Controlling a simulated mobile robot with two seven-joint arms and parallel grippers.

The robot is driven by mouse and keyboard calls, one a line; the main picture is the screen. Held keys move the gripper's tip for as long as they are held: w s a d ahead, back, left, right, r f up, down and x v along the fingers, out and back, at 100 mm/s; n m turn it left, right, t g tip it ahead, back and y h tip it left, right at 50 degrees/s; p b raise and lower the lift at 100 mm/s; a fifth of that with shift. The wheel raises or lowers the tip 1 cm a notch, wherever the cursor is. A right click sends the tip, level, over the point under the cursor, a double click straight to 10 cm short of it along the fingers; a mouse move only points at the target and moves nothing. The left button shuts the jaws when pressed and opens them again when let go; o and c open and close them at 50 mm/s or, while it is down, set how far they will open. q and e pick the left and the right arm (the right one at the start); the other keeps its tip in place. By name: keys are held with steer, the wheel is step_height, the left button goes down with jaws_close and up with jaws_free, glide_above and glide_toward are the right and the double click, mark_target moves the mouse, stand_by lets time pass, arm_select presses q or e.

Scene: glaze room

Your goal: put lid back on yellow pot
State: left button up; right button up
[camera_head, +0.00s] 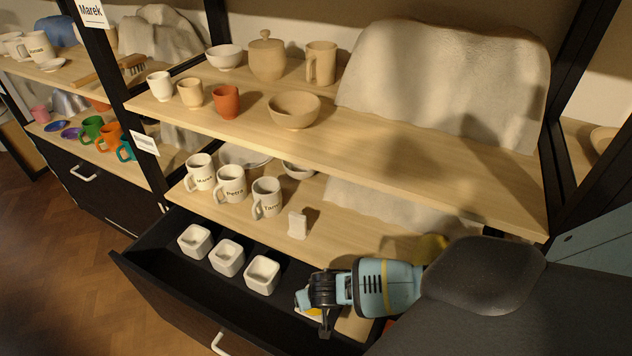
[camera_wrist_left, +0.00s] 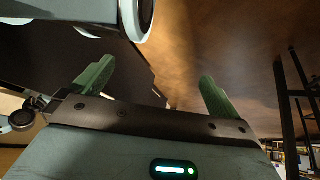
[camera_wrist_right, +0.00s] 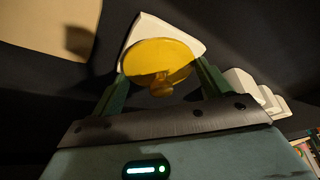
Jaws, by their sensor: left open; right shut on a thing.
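In the right wrist view, my right gripper (camera_wrist_right: 162,75) is shut on a round yellow lid (camera_wrist_right: 158,62), its knob facing the camera. The lid is over a white square pot (camera_wrist_right: 150,25), whose corners show around it; I cannot tell if they touch. In the head view, my right gripper (camera_head: 318,305) is low at the right end of the open drawer (camera_head: 160,300), hiding most of this pot, with a bit of yellow under the fingers. My left gripper (camera_wrist_left: 152,85) is open and empty in the left wrist view, outside the head view.
Three white square pots (camera_head: 227,257) stand in a row in the drawer, left of my right gripper. White named mugs (camera_head: 231,183) and a small white block (camera_head: 297,225) stand on the shelf above. The drawer's front left is clear.

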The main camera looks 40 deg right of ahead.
steer(key=shift+r+p, duration=0.55)
steer(key=shift+r, duration=0.05)
steer(key=s+p, duration=0.1)
steer(key=s+a+p, duration=0.1)
steer(key=s+r+p, duration=0.1)
steer(key=shift+s+a+p, duration=0.3)
arm_select(q)
steer(key=w+r+t+p, duration=0.1)
steer(key=w+r+p, duration=0.1)
steer(key=r+p, duration=0.3)
steer(key=w+r+p, duration=0.2)
steer(key=r+p, duration=0.3)
steer(key=r, duration=0.5)
steer(key=shift+w+a+t, duration=0.2)
steer(key=shift+w+t, duration=0.15)
steer(key=shift+t, duration=0.05)
arm_select(e)
step_height(320, 180, up, 13)
steer(key=shift+f, duration=0.2)
steer(key=shift+s, duration=0.1)
